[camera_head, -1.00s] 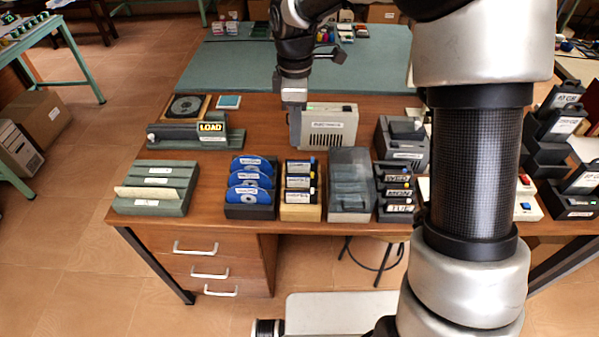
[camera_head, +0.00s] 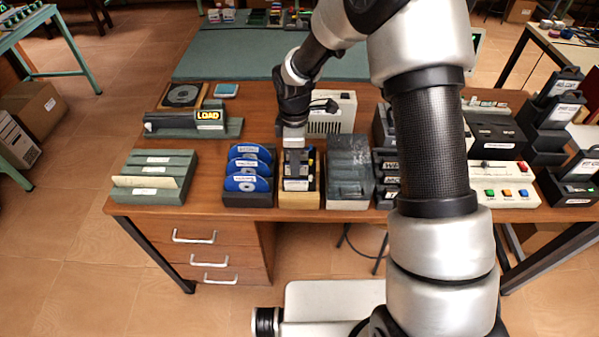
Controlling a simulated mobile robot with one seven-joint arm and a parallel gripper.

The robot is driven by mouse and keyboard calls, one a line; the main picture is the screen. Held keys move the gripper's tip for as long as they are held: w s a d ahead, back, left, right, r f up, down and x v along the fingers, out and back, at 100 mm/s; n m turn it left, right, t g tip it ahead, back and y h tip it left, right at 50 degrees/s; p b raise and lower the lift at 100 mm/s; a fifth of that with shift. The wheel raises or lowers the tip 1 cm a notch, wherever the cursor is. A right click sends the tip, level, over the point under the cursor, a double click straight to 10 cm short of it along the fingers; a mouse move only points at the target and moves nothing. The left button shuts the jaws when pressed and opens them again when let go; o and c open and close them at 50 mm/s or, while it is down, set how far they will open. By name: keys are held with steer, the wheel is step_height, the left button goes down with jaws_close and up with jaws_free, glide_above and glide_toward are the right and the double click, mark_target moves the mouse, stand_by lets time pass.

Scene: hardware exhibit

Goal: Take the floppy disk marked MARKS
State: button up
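I cannot read MARKS on any label. A wooden box (camera_head: 299,200) at the table's front holds several dark upright pieces with pale labels, partly covered by my gripper. A dark rack (camera_head: 386,190) to its right holds black labelled pieces, partly hidden by my arm; their labels are too small or cut off to read fully. My gripper (camera_head: 293,150) points down above the wooden box, toward its back. Its fingertips are hard to make out against the box, so I cannot tell whether it is open or touching anything.
A rack of blue discs (camera_head: 248,178) stands close left of the wooden box, and a grey transparent-fronted box (camera_head: 349,180) close right. A beige device (camera_head: 333,112) stands behind. A grey-green slotted holder (camera_head: 153,177) is at left. A button panel (camera_head: 503,184) is at right.

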steer(key=shift+f, duration=0.5)
steer(key=shift+c, duration=0.3)
jaws_close()
steer(key=shift+r, duration=0.1)
